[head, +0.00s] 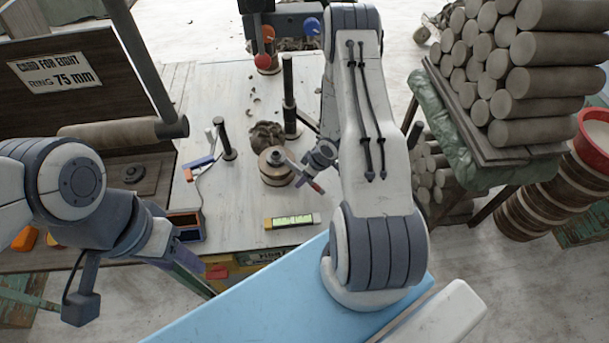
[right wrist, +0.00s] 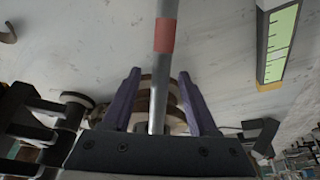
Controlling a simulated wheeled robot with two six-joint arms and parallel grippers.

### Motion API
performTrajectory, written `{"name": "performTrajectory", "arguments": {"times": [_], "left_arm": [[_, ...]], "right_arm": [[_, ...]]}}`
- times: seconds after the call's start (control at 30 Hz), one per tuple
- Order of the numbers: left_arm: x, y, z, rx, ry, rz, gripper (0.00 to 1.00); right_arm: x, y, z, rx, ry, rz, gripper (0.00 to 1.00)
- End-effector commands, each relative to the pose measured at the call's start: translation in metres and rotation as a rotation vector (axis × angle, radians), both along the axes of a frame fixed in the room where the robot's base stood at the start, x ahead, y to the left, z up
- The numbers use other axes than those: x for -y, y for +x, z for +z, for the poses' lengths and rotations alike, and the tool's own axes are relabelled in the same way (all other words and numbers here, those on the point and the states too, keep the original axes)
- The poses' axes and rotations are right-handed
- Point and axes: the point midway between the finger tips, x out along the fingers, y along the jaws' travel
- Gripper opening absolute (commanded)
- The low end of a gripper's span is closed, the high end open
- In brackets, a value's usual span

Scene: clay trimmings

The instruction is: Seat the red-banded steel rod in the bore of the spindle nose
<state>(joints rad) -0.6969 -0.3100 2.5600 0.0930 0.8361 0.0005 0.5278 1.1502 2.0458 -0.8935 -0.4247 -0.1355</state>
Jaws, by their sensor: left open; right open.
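The red-banded steel rod (right wrist: 158,85) runs between the spread purple fingers of my right gripper (right wrist: 161,98) in the right wrist view. Its red band is near the top, above the fingers; its lower end is hidden by the gripper body. In the head view the rod (head: 318,187) slants beside my right gripper (head: 299,180). The round brown spindle nose (head: 277,177) stands on the table next to it and shows behind the rod in the right wrist view (right wrist: 174,91). I cannot tell whether the rod is in the bore. My left gripper (head: 192,279) is open and empty, low at left.
A green-faced level (head: 291,221) lies in front of the spindle nose. A clay lump (head: 267,136) and a dark upright post (head: 289,105) stand behind it. A shorter post (head: 225,140) stands at left. Stacked clay logs (head: 540,85) are at the right.

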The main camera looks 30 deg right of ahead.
Motion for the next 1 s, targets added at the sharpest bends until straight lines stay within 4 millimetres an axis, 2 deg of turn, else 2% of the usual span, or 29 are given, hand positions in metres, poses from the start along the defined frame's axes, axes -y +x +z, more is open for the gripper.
{"name": "performTrajectory", "arguments": {"times": [0.2, 0.23, 0.37, 0.4, 1.0], "left_arm": [[0.0000, 0.0000, 0.0000, 0.000, 0.000, 0.000, 0.50], [0.0000, 0.0000, 0.0000, 0.000, 0.000, 0.000, 0.50], [0.0000, 0.0000, -0.0001, 0.000, 0.000, 0.000, 0.50], [0.0000, 0.0000, -0.0001, 0.000, 0.000, 0.000, 0.50], [0.0000, 0.0000, 0.0001, 0.000, 0.000, 0.000, 0.50]], "right_arm": [[-0.0002, 0.0005, -0.0013, 0.000, 0.000, 0.000, 0.59], [-0.0002, 0.0005, -0.0013, 0.000, 0.000, 0.000, 0.56], [-0.0002, 0.0003, -0.0011, 0.000, 0.000, 0.000, 0.06], [-0.0003, 0.0003, -0.0011, 0.000, 0.000, 0.000, 0.00], [-0.0001, 0.0006, -0.0006, 0.001, 0.000, 0.000, 0.00]]}}
